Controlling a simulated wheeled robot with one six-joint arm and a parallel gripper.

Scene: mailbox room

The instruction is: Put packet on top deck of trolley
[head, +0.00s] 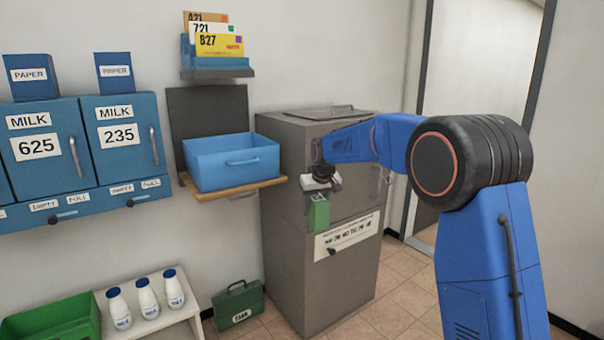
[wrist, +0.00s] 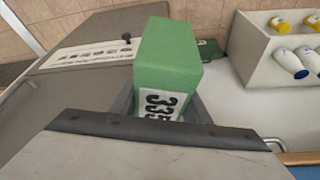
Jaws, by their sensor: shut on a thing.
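The packet is a green box with a white label, reading 335 in the wrist view (wrist: 166,60). In the head view the packet (head: 318,212) hangs below my gripper (head: 321,187), in front of the grey cabinet. My gripper is shut on it, with dark jaws on its two sides in the wrist view (wrist: 160,110). The packet is held in the air, clear of the floor. I cannot make out a trolley in either view.
A grey cabinet (head: 290,240) stands close behind the packet. A blue bin (head: 232,162) sits on a wooden wall shelf (head: 215,193) to the left. A white bench (head: 150,322) holds milk bottles and a green crate (head: 60,318). A green case (head: 238,304) stands on the floor.

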